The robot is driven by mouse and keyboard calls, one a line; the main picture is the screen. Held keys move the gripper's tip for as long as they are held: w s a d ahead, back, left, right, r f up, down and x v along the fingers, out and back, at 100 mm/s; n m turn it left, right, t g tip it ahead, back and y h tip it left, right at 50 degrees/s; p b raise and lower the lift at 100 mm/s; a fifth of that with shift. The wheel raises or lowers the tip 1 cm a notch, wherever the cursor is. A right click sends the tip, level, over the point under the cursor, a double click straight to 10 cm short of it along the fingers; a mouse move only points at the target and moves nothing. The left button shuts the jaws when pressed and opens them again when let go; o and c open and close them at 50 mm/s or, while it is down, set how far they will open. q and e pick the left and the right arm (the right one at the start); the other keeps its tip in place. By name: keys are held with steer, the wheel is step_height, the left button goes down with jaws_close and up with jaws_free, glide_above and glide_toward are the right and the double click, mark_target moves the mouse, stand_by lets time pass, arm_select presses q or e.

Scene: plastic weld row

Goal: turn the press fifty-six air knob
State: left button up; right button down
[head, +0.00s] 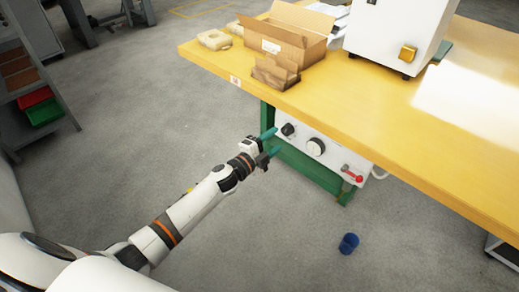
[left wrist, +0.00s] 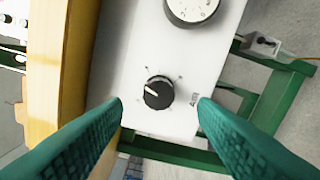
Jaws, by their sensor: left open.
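A white control panel (head: 327,165) hangs under the front edge of the yellow table. It carries a small black knob (head: 288,129), a larger dial (head: 316,147) and a red-handled valve (head: 352,174). In the left wrist view the small black knob (left wrist: 158,92) has a white pointer line and tick marks around it. The larger dial (left wrist: 192,8) is cut by the top edge. My left gripper (head: 268,146) is open just in front of the panel's left end. In the wrist view its teal fingers (left wrist: 160,110) are spread either side of the black knob, apart from it. My right gripper is not seen.
The yellow table (head: 400,125) bears an open cardboard box (head: 286,35), a smaller carton (head: 275,72) and a white machine (head: 395,35). Green table legs (head: 345,193) stand below. A blue cup (head: 348,243) is on the floor. A rack with bins (head: 42,108) stands left.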

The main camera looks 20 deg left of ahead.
arm_select(q)
steer(key=v, duration=0.7)
steer(key=shift+s+p, duration=0.3)
steer(key=shift+p, duration=0.1)
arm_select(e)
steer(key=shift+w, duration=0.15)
arm_select(q)
steer(key=shift+a, duration=0.1)
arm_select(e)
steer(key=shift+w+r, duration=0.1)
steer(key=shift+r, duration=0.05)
